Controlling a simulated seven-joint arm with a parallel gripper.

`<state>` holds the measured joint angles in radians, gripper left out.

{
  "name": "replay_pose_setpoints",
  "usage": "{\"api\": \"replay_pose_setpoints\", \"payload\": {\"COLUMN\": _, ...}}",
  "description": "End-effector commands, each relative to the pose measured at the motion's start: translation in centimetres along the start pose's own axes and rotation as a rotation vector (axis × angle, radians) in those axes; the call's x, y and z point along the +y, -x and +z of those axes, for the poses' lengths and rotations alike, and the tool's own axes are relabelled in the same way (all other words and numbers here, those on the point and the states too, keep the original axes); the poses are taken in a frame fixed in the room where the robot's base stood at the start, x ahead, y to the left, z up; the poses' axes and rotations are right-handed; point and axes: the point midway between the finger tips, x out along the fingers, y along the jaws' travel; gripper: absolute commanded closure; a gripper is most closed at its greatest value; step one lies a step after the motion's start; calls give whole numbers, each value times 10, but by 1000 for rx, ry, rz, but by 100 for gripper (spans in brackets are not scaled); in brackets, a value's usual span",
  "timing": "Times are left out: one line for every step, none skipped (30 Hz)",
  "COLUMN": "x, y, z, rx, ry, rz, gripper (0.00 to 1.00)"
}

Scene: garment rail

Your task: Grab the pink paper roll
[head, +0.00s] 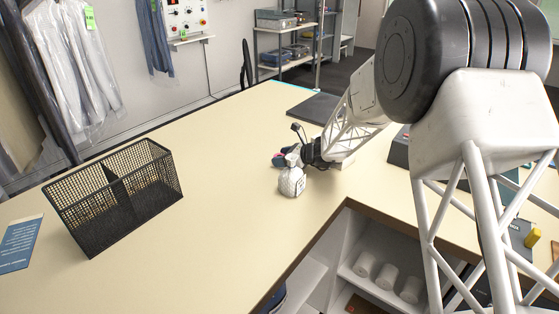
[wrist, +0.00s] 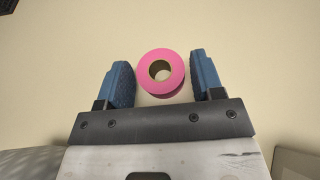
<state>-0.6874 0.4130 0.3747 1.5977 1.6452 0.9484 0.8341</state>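The pink paper roll (wrist: 147,84) stands on end on the cream table in the wrist view, with its brown core hole facing the camera. My gripper (wrist: 160,72) is open, with one blue finger on each side of the roll. A small gap shows between the roll and each finger, slightly narrower on the left. In the head view my gripper (head: 281,161) is low over the table, and the roll is mostly or wholly hidden there by my wrist.
A black mesh basket (head: 118,196) with two compartments stands on the table (head: 215,150) at left. A blue leaflet (head: 20,244) lies at the far left. A dark flat pad (head: 314,108) lies behind my gripper. White rolls (head: 387,276) sit on a shelf below. The table between basket and gripper is clear.

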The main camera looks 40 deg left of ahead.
Motion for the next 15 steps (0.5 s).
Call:
{"api": "replay_pose_setpoints", "payload": {"x": 0, "y": 0, "z": 0, "rx": 0, "ry": 0, "rz": 0, "gripper": 47}}
{"api": "replay_pose_setpoints", "payload": {"x": 0, "y": 0, "z": 0, "rx": 0, "ry": 0, "rz": 0, "gripper": 51}}
{"api": "replay_pose_setpoints", "payload": {"x": 0, "y": 0, "z": 0, "rx": 0, "ry": 0, "rz": 0, "gripper": 57}}
{"api": "replay_pose_setpoints", "payload": {"x": 0, "y": 0, "z": 0, "rx": 0, "ry": 0, "rz": 0, "gripper": 62}}
{"api": "replay_pose_setpoints", "payload": {"x": 0, "y": 0, "z": 0, "rx": 0, "ry": 0, "rz": 0, "gripper": 67}}
{"api": "replay_pose_setpoints", "payload": {"x": 0, "y": 0, "z": 0, "rx": 0, "ry": 0, "rz": 0, "gripper": 73}}
{"api": "replay_pose_setpoints", "payload": {"x": 0, "y": 0, "z": 0, "rx": 0, "ry": 0, "rz": 0, "gripper": 75}}
{"api": "replay_pose_setpoints", "payload": {"x": 0, "y": 0, "z": 0, "rx": 0, "ry": 0, "rz": 0, "gripper": 76}}
{"api": "replay_pose_setpoints", "payload": {"x": 0, "y": 0, "z": 0, "rx": 0, "ry": 0, "rz": 0, "gripper": 76}}
{"api": "replay_pose_setpoints", "payload": {"x": 0, "y": 0, "z": 0, "rx": 0, "ry": 0, "rz": 0, "gripper": 76}}
{"api": "replay_pose_setpoints", "payload": {"x": 0, "y": 0, "z": 0, "rx": 0, "ry": 0, "rz": 0, "gripper": 76}}
{"api": "replay_pose_setpoints", "payload": {"x": 0, "y": 0, "z": 0, "rx": 0, "ry": 0, "rz": 0, "gripper": 76}}
{"api": "replay_pose_setpoints", "payload": {"x": 0, "y": 0, "z": 0, "rx": 0, "ry": 0, "rz": 0, "gripper": 76}}
{"api": "replay_pose_setpoints", "payload": {"x": 0, "y": 0, "z": 1, "rx": 0, "ry": 0, "rz": 0, "gripper": 76}}
{"api": "replay_pose_setpoints", "payload": {"x": 0, "y": 0, "z": 1, "rx": 0, "ry": 1, "rz": 0, "gripper": 76}}
